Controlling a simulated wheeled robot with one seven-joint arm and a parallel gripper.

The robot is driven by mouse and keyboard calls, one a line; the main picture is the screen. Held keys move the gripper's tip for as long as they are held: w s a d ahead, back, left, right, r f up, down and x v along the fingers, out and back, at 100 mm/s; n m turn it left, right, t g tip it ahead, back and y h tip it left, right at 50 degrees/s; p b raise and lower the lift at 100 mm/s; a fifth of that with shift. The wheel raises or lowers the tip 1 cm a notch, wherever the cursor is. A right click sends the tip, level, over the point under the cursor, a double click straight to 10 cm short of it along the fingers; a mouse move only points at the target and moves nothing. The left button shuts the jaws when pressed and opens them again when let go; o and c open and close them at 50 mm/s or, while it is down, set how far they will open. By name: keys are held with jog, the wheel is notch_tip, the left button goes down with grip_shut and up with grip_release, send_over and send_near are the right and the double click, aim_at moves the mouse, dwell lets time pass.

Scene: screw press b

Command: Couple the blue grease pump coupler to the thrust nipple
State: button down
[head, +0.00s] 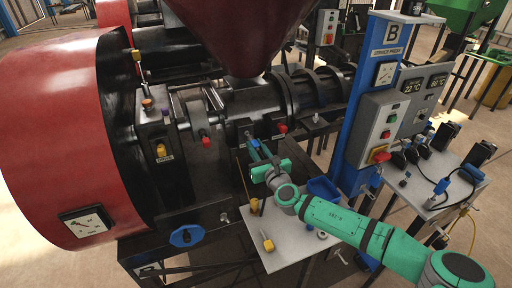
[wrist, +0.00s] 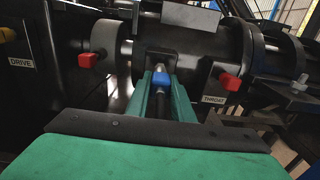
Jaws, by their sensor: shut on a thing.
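My gripper (head: 259,157) is in front of the press barrel. In the wrist view its two green fingers (wrist: 161,98) are shut around the blue grease pump coupler (wrist: 161,78), with a dark stem running back between them. The coupler also shows in the head view (head: 253,142). Its metal front end points at a dark block (wrist: 183,62) on the barrel, between two red-capped fittings. The thrust nipple is not clearly visible; the coupler and block hide that spot. I cannot tell whether the coupler touches a nipple.
Red caps (wrist: 88,60) and (wrist: 230,82) flank the coupler, the right one above a THROAT label (wrist: 214,99). A DRIVE label (wrist: 20,62) is at left. A grey side table (head: 290,238) with a blue bin (head: 323,188) stands below my arm. A blue post (head: 358,120) stands at right.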

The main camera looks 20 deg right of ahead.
jog(key=shift+w, duration=0.3)
dwell(0.6)
jog(key=shift+w, duration=1.1)
jog(key=shift+s, duration=0.1)
jog(key=c, duration=1.5)
grip_release()
jog(key=shift+a, duration=0.1)
